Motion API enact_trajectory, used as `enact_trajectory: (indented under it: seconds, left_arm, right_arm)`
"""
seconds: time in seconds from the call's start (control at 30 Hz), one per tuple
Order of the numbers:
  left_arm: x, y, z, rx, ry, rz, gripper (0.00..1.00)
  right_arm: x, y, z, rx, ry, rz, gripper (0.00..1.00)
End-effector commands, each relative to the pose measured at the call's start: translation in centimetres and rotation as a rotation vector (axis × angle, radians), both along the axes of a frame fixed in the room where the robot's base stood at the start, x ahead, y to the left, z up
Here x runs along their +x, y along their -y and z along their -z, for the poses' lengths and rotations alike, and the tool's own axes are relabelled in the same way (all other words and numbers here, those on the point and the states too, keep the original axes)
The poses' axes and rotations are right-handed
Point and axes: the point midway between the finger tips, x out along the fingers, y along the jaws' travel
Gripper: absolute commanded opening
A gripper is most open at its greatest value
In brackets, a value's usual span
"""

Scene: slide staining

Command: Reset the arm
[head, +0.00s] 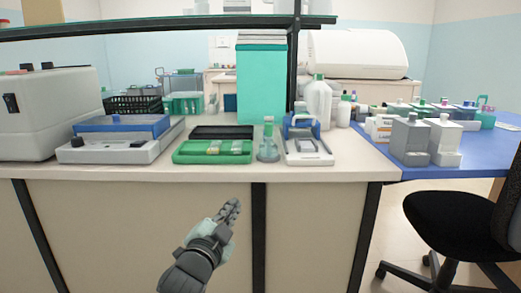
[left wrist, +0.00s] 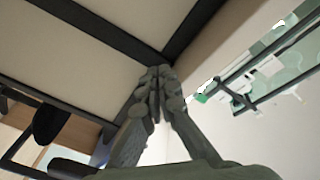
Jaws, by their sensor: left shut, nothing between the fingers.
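My left gripper (head: 231,208) is shut and empty in the head view, in front of the bench cabinet and below the benchtop edge. It points up and slightly right, apart from everything on the bench. In the left wrist view the left gripper's fingers (left wrist: 156,76) are pressed together with nothing between them. My right gripper is in neither view.
The bench (head: 90,175) stands ahead. A green tray (head: 213,152), a flask (head: 268,145), a white device with a blue part (head: 308,150) and a blue-topped instrument (head: 122,138) are on it. A black chair (head: 455,225) stands at right. A shelf (head: 150,24) crosses above.

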Motion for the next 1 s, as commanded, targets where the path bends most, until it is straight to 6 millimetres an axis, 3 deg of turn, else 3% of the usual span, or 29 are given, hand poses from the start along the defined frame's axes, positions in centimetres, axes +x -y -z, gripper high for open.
enact_trajectory:
  seconds: [0.03, 0.1, 0.27, 0.37, 0.5, 0.6, 0.73, 0.83, 1.0]
  left_arm:
    - [-0.9, -1.7, 3.6, -0.030, -0.098, -0.040, 0.00]
    - [-2.4, -3.9, 8.2, -0.072, -0.227, -0.098, 0.00]
    - [-7.7, -8.9, 18.1, -0.157, -0.515, -0.239, 0.00]
    - [-12.3, -11.7, 23.6, -0.204, -0.689, -0.334, 0.00]
    - [-20.0, -15.3, 30.2, -0.258, -0.922, -0.474, 0.00]
    - [-25.5, -17.4, 33.4, -0.287, -1.064, -0.569, 0.00]
    - [-31.1, -19.2, 35.9, -0.310, -1.196, -0.664, 0.00]
    - [-33.6, -19.9, 36.8, -0.317, -1.254, -0.709, 0.00]
    - [-34.9, -20.3, 37.2, -0.322, -1.282, -0.732, 0.00]
  right_arm:
    - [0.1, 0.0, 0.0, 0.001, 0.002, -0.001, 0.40]
    - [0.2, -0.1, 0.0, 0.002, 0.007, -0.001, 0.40]
    - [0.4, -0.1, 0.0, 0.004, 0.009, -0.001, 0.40]
    - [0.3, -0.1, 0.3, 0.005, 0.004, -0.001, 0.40]
    - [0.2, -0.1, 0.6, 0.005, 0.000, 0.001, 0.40]
    - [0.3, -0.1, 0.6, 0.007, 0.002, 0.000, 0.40]
    - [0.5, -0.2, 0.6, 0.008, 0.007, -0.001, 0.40]
    - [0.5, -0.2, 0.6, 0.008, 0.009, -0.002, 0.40]
    - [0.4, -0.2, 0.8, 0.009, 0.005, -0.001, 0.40]
